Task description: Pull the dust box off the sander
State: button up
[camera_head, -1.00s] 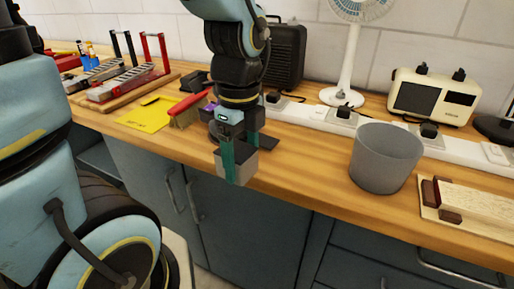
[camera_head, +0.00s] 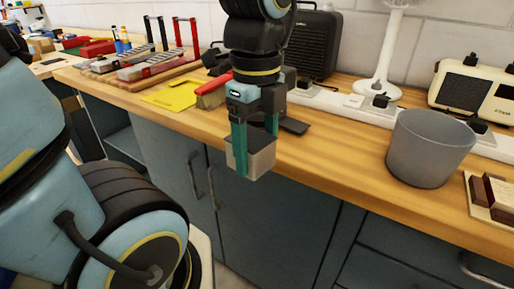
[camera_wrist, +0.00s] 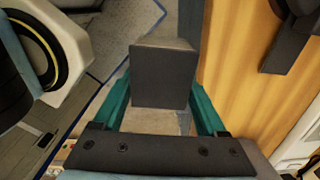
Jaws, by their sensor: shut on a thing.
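The dust box (camera_head: 258,160) is a small grey box with a pale side and a dark face. My gripper (camera_head: 254,140) points down with its teal fingers on either side of the box and is shut on it. The box hangs by the front edge of the bench. In the wrist view the dust box (camera_wrist: 164,78) sits between the fingers, over the floor beside the wood. A dark thing that looks like the sander (camera_wrist: 292,48) lies on the bench, apart from the box. In the head view my gripper hides most of it, and a dark flat part (camera_head: 294,126) shows.
A grey bin (camera_head: 430,148) stands to the right on the wooden bench (camera_head: 345,160). A white power strip (camera_head: 335,105) runs behind, with a fan (camera_head: 385,60) and a black heater-like box (camera_head: 317,45). A yellow sheet (camera_head: 172,95) and a red-handled brush (camera_head: 212,90) lie left.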

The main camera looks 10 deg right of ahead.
aim_at(257, 141)
jog(key=shift+r, duration=0.2)
jog(key=shift+r+p, duration=2.35)
jog(key=shift+p, duration=0.15)
